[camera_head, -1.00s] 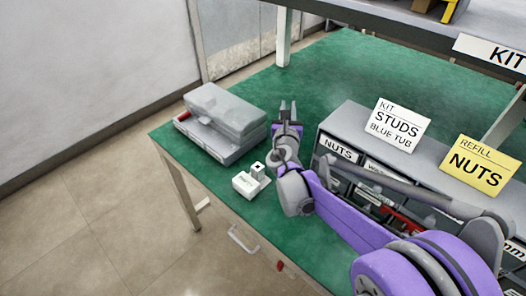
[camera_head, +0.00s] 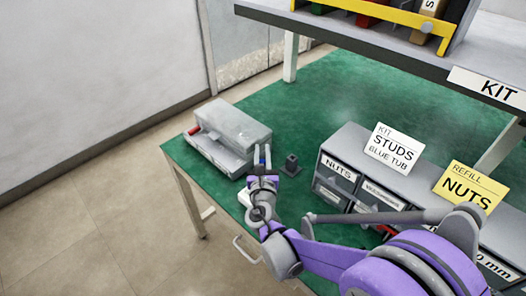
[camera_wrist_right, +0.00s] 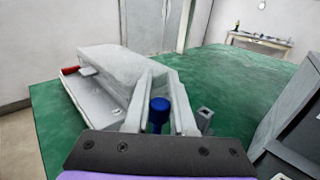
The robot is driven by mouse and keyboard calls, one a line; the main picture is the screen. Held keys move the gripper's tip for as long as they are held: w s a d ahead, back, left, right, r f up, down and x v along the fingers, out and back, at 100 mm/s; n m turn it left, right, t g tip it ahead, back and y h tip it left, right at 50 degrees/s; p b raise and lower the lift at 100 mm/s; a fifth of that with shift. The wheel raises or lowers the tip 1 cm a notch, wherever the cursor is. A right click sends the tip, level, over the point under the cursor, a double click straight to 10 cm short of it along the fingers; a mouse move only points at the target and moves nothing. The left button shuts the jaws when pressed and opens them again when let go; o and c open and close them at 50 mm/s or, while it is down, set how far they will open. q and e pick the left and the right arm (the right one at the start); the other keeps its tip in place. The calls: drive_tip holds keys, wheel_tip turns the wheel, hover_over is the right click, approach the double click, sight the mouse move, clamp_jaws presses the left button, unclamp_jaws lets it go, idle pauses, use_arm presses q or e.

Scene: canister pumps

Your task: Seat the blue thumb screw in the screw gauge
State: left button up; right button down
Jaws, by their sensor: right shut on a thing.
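My right gripper (camera_head: 262,155) is shut on the blue thumb screw (camera_wrist_right: 160,112), which stands between its two fingers in the right wrist view. In the head view only a speck of blue shows between the fingers. A small dark grey block with an upright post (camera_head: 291,164) stands on the green table just right of the gripper; its top, with a hole, also shows in the right wrist view (camera_wrist_right: 205,116). A white block (camera_head: 244,197) is mostly hidden behind my right arm. I cannot tell which of these is the screw gauge. My left gripper is not in view.
A grey case (camera_head: 232,128) with a tray front and a red part stands left of the gripper. A drawer cabinet (camera_head: 340,160) with label cards stands to the right. A shelf (camera_head: 400,40) overhangs the back. The green table (camera_head: 300,105) is clear behind the gripper.

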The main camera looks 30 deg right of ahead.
drive_tip(key=shift+f, duration=0.2)
drive_tip(key=shift+f+b, duration=2.2)
drive_tip(key=shift+f, duration=0.45)
drive_tip(key=c, duration=0.7)
unclamp_jaws()
drive_tip(key=v, duration=1)
drive_tip(key=shift+s+a, duration=0.15)
drive_tip(key=shift+s, duration=0.25)
drive_tip(key=shift+r, duration=0.1)
